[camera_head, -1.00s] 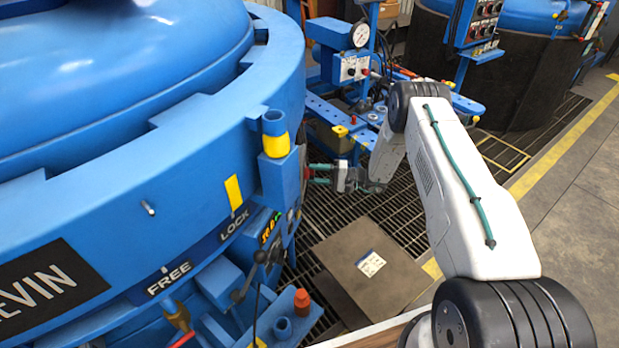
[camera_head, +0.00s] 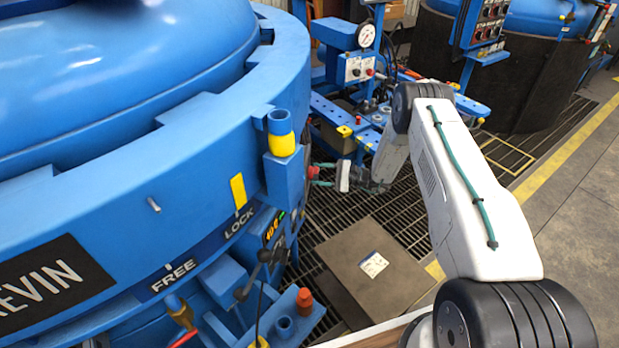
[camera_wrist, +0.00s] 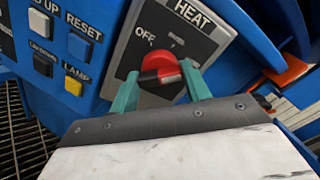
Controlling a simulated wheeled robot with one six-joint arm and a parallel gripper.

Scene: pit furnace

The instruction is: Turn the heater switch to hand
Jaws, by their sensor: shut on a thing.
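The heater switch (camera_wrist: 158,70) is a red rotary knob on a grey plate labelled HEAT (camera_wrist: 185,30), in the wrist view. OFF is printed at its upper left, and a second, blurred mark sits above it to the right. My gripper (camera_wrist: 160,84) has its two green fingers on either side of the knob and is shut on it. The fingers hide part of the knob, so its exact pointing is unclear. In the head view my gripper (camera_head: 322,175) reaches the right side of the blue furnace, beside a red part; the switch plate is not visible there.
Blue RESET (camera_wrist: 79,46) and yellow LAMP (camera_wrist: 73,86) buttons sit left of the plate. In the head view, the blue furnace (camera_head: 150,180) fills the left. A blue valve stand (camera_head: 350,70) is behind the arm. Floor grating and a brown plate (camera_head: 370,270) lie below.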

